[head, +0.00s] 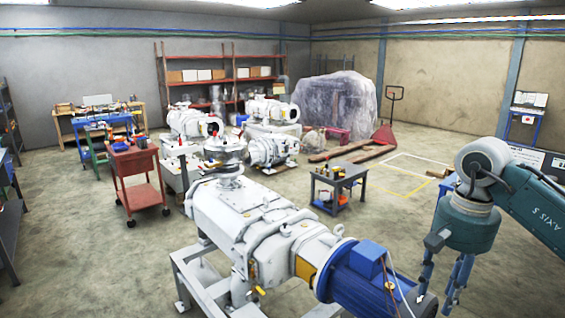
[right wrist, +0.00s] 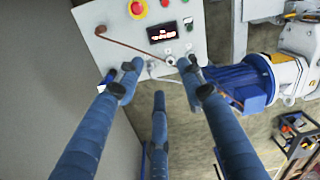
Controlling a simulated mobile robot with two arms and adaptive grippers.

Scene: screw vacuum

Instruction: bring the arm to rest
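My right arm (head: 535,205) comes in from the right edge in the head view. Its gripper (head: 440,290) hangs fingers-down at the lower right, beside the blue motor end of the large pump (head: 250,225). In the right wrist view, the three blue fingers of the right gripper (right wrist: 158,72) are spread apart with nothing between them. Beyond the fingertips is a grey control panel (right wrist: 115,45) with a red button, a lit display and a brown rod or lever. I cannot tell whether a finger touches the panel. My left arm and gripper are not in view.
The blue motor (head: 358,278) is close to the right gripper's left. A dark small cart (head: 338,185) and a red trolley (head: 133,160) stand on the floor. More pumps, shelves (head: 205,75) and a wrapped load (head: 345,100) are farther back. Open floor lies at the left.

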